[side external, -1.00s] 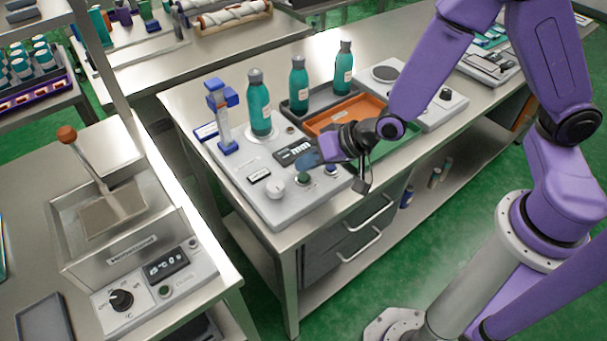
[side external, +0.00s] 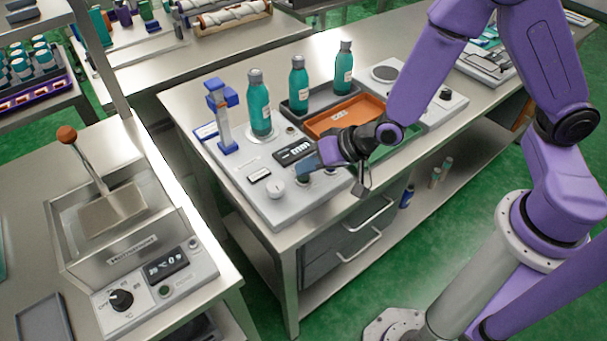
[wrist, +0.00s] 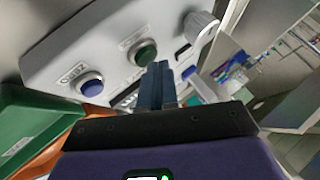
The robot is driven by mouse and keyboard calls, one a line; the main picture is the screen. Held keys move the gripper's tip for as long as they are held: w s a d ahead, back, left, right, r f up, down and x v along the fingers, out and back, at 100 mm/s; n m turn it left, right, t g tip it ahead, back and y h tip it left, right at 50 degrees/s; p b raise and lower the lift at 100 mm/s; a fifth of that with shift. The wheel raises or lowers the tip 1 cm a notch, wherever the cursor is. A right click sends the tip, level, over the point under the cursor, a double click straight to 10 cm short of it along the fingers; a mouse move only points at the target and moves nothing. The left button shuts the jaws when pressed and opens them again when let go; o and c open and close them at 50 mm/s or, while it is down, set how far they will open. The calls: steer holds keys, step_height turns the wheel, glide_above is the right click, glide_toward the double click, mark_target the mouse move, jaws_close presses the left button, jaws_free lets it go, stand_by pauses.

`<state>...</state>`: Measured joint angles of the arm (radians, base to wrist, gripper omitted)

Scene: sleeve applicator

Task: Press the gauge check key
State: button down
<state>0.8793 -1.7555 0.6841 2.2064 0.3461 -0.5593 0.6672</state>
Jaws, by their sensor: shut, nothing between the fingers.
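I cannot tell which is the gauge check key. My gripper (side external: 306,170) is shut and empty, low over the panel's front right part, and hides most of both keys in the side view. In the wrist view, the closed fingertips (wrist: 157,68) appear just beside the green key, with the blue key to the left. Contact with a key cannot be told.
A white knob (side external: 275,188) and a lit display (side external: 294,151) sit close to my gripper. A teal bottle (side external: 260,105) stands on the panel beside a blue-topped post (side external: 222,115). An orange tray (side external: 345,114) lies behind my gripper.

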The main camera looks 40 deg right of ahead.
mark_target(309, 177)
steer(key=shift+f, duration=0.25)
stand_by(0.4)
steer(key=shift+r, duration=0.85)
steer(key=shift+r, duration=2.5)
steer(key=shift+s, duration=0.1)
